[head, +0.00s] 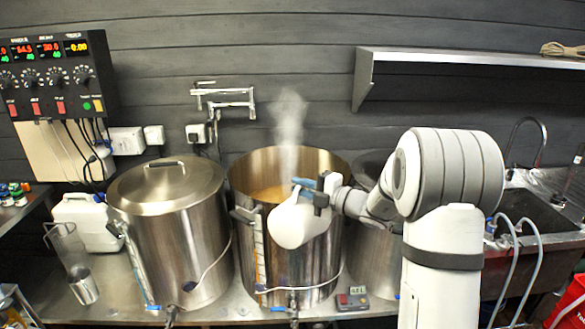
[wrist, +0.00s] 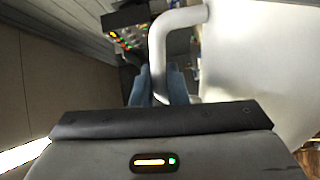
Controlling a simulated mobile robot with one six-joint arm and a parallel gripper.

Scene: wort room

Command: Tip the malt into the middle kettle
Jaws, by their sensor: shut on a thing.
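My gripper (head: 306,186) is shut on the handle of a white jug (head: 299,226). In the wrist view the blue fingers (wrist: 162,88) close around the curved handle, with the jug's white wall (wrist: 262,62) at right. In the head view the jug overlaps the front rim and wall of the middle kettle (head: 312,262); I cannot tell whether any of it is over the opening. The jug's inside and any malt in it are hidden. The middle kettle is open, holds amber liquid and gives off steam.
A lidded kettle (head: 178,235) stands to the left. A third kettle (head: 374,250) at right is partly behind my arm. A steel shelf (head: 460,57) juts from the wall above right. A control box (head: 52,77) hangs at upper left; a clear measuring jug (head: 75,265) stands below.

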